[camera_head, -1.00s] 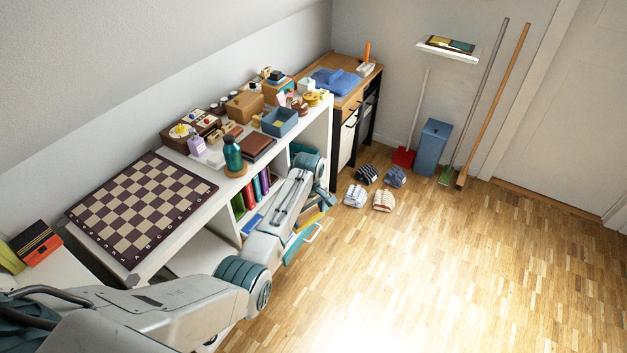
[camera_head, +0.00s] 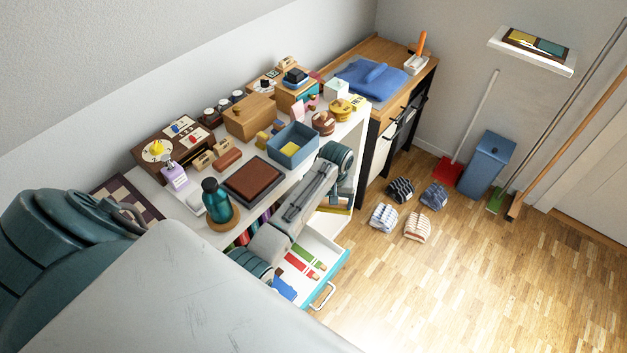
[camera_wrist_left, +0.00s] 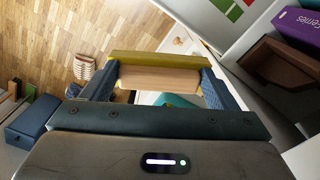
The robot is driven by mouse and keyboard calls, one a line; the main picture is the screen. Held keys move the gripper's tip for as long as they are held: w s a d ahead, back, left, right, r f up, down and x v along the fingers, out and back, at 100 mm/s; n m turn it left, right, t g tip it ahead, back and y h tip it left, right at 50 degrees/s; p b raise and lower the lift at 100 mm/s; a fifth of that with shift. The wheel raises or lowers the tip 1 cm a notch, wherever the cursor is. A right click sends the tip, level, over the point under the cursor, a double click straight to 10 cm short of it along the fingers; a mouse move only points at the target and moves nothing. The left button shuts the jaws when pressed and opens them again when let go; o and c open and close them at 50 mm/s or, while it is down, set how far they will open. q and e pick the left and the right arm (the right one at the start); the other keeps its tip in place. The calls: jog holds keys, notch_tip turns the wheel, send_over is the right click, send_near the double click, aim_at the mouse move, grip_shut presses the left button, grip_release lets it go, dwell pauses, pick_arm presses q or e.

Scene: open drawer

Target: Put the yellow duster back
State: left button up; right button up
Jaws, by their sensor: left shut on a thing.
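In the left wrist view my left gripper (camera_wrist_left: 157,84) is shut on a wooden block with a yellow side, which looks like the yellow duster (camera_wrist_left: 155,58). The block lies crosswise between the two dark blue fingers. In the head view my left arm reaches over the front of the white shelf, and its links hide the fingers and most of what they hold. An open drawer (camera_head: 338,262) with a turquoise front shows beside the arm, with green, red and blue things inside. My right gripper is in neither view.
A blue open box (camera_head: 293,147) with a yellow piece, a teal bottle (camera_head: 217,200) and a brown pad (camera_head: 254,180) crowd the shelf top. A wall shelf (camera_head: 530,60) carries a tray with yellow and teal pads.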

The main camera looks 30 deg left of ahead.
pick_arm(q)
jog(key=s+a+f+m+b, duration=0.35)
jog(key=s+f+m, duration=0.2)
jog(key=s, duration=0.25)
jog(key=shift+m, duration=0.25)
jog(key=f, duration=0.8)
jog(key=shift+w+d+f+b, duration=0.1)
jog(key=shift+d+f+b, duration=0.2)
jog(key=shift+d+f, duration=0.1)
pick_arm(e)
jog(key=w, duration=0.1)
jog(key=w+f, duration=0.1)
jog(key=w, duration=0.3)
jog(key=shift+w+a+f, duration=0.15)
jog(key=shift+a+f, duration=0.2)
pick_arm(q)
jog(key=o, duration=1.1)
jog(key=shift+f, duration=0.1)
jog(key=shift+c, duration=0.2)
jog(key=shift+r, duration=0.35)
notch_tip(320, 180, up, 12)
jog(key=shift+f+p, duration=0.2)
jog(key=shift+p, duration=0.25)
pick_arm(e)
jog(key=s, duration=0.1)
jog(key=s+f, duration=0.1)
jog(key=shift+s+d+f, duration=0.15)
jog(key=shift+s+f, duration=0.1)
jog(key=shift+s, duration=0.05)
